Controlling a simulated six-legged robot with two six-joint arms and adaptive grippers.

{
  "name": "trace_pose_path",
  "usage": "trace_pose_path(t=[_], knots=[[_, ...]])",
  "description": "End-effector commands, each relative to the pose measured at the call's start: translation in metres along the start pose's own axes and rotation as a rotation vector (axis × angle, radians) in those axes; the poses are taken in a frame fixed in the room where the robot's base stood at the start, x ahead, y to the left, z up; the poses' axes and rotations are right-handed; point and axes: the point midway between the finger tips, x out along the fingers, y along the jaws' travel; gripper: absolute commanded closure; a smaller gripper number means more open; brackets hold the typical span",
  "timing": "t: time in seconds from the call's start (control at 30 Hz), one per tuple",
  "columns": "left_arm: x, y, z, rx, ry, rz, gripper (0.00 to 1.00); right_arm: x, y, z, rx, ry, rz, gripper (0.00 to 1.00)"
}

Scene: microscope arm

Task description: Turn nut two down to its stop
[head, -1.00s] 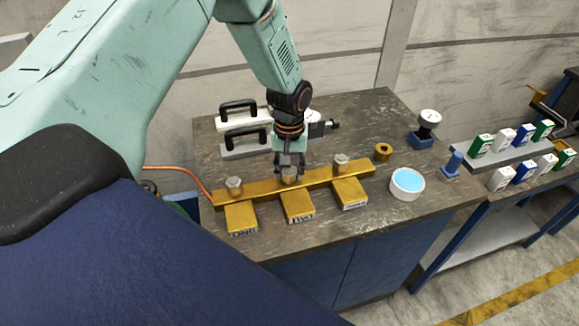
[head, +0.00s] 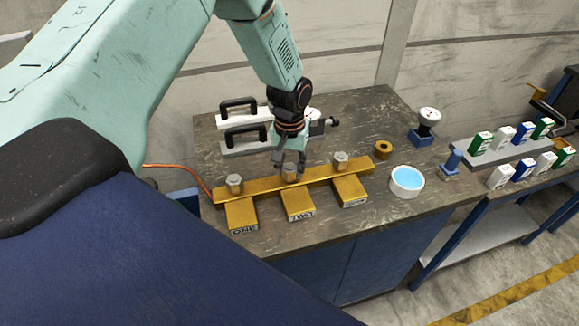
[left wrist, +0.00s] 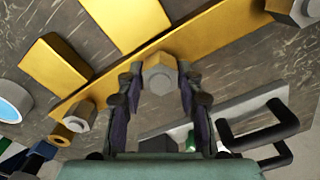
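A long brass bar (head: 262,189) lies on the bench with three grey hex nuts on it. The middle nut (head: 290,172) sits above the middle brass block (head: 297,202), whose label is too small to read surely. My left gripper (head: 289,168) points down over this nut. In the left wrist view the fingers (left wrist: 160,82) stand open, one on each side of the nut (left wrist: 160,76), with a gap showing on both sides. The left nut (head: 234,183) and right nut (head: 340,160) stand clear of the gripper. My right gripper is not in view.
Two black-handled blocks (head: 244,145) lie behind the bar. A brass ring (head: 382,150), a round dish with blue inside (head: 407,181) and a white-topped knob (head: 429,117) are to the right. A copper-coloured tube (head: 180,168) runs to the bar's left end.

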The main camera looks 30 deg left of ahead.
Motion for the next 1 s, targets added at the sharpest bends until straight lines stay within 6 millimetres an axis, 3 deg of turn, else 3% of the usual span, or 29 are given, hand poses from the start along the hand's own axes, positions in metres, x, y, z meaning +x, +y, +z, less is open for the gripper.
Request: trace_pose_path(t=[0.2,0.57,0.67,1.0], knots=[[0.001,0.0,0.001,-0.002,-0.002,0.0,0.44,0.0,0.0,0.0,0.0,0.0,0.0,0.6],[-0.002,0.0,0.001,-0.003,-0.003,0.0,0.43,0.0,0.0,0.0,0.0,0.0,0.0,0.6],[-0.014,0.0,0.001,-0.003,-0.001,0.002,0.43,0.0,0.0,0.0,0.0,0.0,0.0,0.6],[-0.082,0.0,0.0,-0.002,0.0,0.001,0.43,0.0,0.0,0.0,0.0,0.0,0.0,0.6]])
